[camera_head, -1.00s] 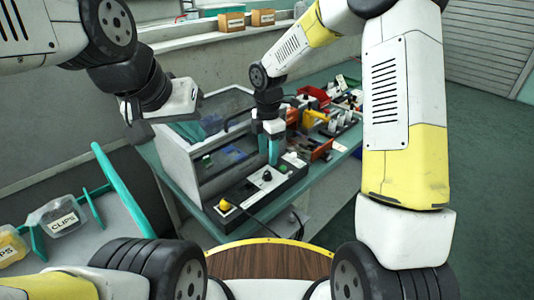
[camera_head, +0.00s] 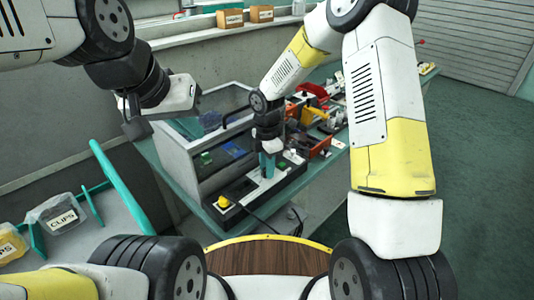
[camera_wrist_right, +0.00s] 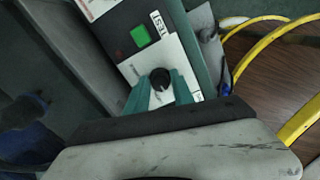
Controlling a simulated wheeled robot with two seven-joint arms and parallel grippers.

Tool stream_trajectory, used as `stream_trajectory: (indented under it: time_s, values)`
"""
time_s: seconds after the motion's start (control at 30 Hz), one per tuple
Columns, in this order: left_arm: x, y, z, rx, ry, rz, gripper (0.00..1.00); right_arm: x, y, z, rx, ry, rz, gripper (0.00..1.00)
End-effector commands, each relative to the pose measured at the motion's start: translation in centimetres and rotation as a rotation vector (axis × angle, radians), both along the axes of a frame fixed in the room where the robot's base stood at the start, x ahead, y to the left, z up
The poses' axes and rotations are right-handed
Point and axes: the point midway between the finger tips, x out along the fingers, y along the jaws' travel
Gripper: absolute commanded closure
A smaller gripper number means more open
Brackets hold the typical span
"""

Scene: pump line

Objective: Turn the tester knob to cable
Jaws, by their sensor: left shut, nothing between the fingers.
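The tester (camera_head: 240,192) is a long black box on the bench in front of the glass-sided case. In the right wrist view its black knob (camera_wrist_right: 160,77) sits on a pale plate, below a green button (camera_wrist_right: 141,36) and a TEST label. My right gripper (camera_head: 267,166) points down over the tester and hides the knob in the head view. In the right wrist view its teal fingers (camera_wrist_right: 161,86) are apart, one on each side of the knob; contact is unclear. My left gripper (camera_head: 136,120) is shut and empty, left of the case.
The grey glass-sided case (camera_head: 180,165) stands right behind the tester. A yellow button (camera_head: 223,202) is at its near left end, with a dark cable beside it. Red and yellow parts (camera_head: 312,112) crowd the bench to the right.

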Motion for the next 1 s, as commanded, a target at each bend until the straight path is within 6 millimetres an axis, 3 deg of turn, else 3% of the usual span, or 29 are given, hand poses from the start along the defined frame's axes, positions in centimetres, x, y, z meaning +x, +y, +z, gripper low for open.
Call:
stream_trajectory:
  time_s: [0.03,0.13,0.57,1.0]
  values:
    - [0.0,0.0,0.0,0.0,0.0,0.0,1.0,0.0,0.0,0.02,0.0,0.0,0.0,0.83]
    - [0.0,0.0,0.0,0.0,0.0,0.0,1.0,0.01,0.0,0.03,0.0,0.0,0.0,1.0]
    - [0.0,0.0,0.0,0.0,0.0,0.0,1.0,0.02,0.01,0.07,0.0,-0.001,-0.064,1.0]
    - [0.0,0.0,0.0,0.0,0.0,0.0,1.0,-0.04,-0.03,0.11,0.0,-0.001,-0.412,1.0]
